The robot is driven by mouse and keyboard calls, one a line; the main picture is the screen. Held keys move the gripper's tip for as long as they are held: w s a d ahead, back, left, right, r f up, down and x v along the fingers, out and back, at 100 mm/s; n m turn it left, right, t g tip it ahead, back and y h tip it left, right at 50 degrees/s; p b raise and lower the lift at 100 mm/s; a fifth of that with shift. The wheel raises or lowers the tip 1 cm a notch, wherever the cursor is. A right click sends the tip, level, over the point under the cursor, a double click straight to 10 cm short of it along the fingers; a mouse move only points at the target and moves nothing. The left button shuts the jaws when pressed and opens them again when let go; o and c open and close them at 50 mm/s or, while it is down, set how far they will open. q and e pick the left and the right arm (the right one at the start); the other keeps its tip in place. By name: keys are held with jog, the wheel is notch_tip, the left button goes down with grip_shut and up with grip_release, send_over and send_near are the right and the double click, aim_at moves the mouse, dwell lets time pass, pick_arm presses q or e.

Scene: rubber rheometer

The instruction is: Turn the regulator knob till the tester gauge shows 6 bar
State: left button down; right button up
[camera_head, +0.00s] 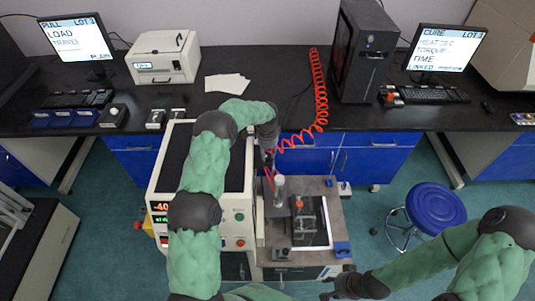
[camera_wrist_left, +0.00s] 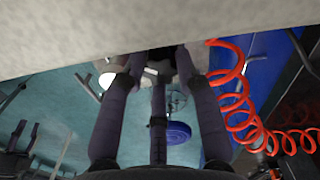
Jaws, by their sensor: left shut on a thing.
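My left arm reaches over the white tester (camera_head: 245,215). Its gripper (camera_head: 268,158) is at the tester's back right corner, beside the red coiled hose. In the left wrist view my left gripper (camera_wrist_left: 160,75) has its fingers closed around a small dark and grey part (camera_wrist_left: 162,55), which I take to be the regulator knob; it is mostly hidden by the fingers and a pale surface. A pale round part (camera_wrist_left: 108,78) shows left of the fingers; I cannot tell if it is the gauge. No gauge reading is legible. My right gripper (camera_head: 333,284) is open and empty, low in the head view.
The red coiled hose (camera_head: 318,90) hangs from the black bench (camera_head: 280,70) close to my left gripper. A grey-topped stand (camera_head: 325,205) with a metal fixture adjoins the tester.

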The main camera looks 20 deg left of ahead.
aim_at(267, 155)
dwell(0.3)
pick_arm(q)
jog(key=c, duration=0.9)
grip_release()
jog(key=shift+f, duration=0.1)
notch_tip(267, 155, up, 12)
dwell(0.5)
